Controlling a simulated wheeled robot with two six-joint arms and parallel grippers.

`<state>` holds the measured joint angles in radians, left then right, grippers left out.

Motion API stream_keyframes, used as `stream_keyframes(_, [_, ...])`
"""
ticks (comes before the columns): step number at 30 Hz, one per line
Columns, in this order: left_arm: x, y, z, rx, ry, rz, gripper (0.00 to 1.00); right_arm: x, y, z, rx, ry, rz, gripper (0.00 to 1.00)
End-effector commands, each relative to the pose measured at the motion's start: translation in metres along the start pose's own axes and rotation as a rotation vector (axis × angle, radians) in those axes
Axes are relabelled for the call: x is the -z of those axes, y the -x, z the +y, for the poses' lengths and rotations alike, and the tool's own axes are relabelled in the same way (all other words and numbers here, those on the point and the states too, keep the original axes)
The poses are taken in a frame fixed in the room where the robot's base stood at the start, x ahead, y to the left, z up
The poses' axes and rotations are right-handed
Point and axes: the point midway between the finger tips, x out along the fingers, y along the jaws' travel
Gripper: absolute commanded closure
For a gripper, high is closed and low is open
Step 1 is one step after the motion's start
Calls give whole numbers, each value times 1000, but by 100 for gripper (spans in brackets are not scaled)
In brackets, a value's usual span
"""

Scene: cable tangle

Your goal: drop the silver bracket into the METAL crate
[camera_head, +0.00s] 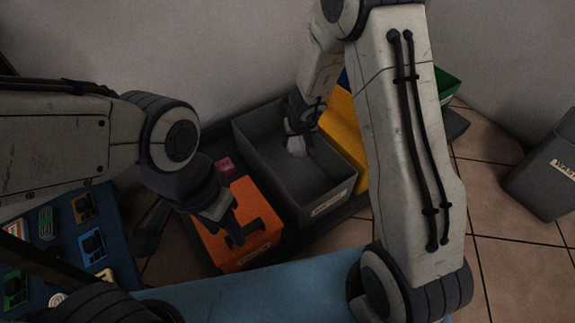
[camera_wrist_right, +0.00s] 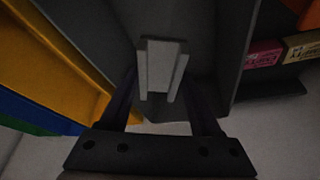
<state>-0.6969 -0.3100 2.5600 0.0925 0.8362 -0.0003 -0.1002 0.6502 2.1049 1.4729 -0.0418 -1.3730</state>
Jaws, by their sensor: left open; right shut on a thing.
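The silver bracket (camera_wrist_right: 160,68) is a small channel-shaped piece between the fingers of my right gripper (camera_wrist_right: 165,105) in the right wrist view. In the head view, the bracket (camera_head: 296,147) hangs below my right gripper (camera_head: 304,122), over the inside of the grey crate (camera_head: 329,178). That crate's walls also show in the right wrist view (camera_wrist_right: 232,60). Its front label is too small to read, so I cannot confirm that it says METAL. My left gripper (camera_head: 241,233) is open above the orange crate (camera_head: 237,258), apart from the bracket.
A yellow crate (camera_head: 343,125) stands right of the grey one, with blue and green crates behind my right arm. A pink item (camera_head: 225,164) lies left of the grey crate. A grey bin (camera_head: 546,175) stands far right. A blue board (camera_head: 65,250) with several parts is at left.

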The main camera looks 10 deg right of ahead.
Motion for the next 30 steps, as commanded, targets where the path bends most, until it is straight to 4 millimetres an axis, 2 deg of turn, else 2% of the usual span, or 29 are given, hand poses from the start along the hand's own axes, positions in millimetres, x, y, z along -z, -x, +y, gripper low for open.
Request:
stream_keyframes(9, [0, -2, 0, 0, 0, 0, 50, 0, -2, 0, 0, 0, 1, 96])
stream_keyframes(10, [0, -2, 0, 0, 0, 0, 50, 0, -2, 0, 0, 0, 1, 28])
stream_keyframes(12, [0, -2, 0, 0, 0, 0, 50, -1, -2, 0, 0, 0, 1, 1])
stream_keyframes(23, [0, 2, 0, 0, 0, 0, 50, 0, 4, 0, 0, 0, 0, 1])
stream_keyframes(26, [1, 12, 1, 0, 0, 0, 50, 1, 18, 0, 0, 1, 0, 1])
stream_keyframes(30, [2, 32, 2, 0, 0, 0, 50, 2, 48, 0, 1, 1, 1, 1])
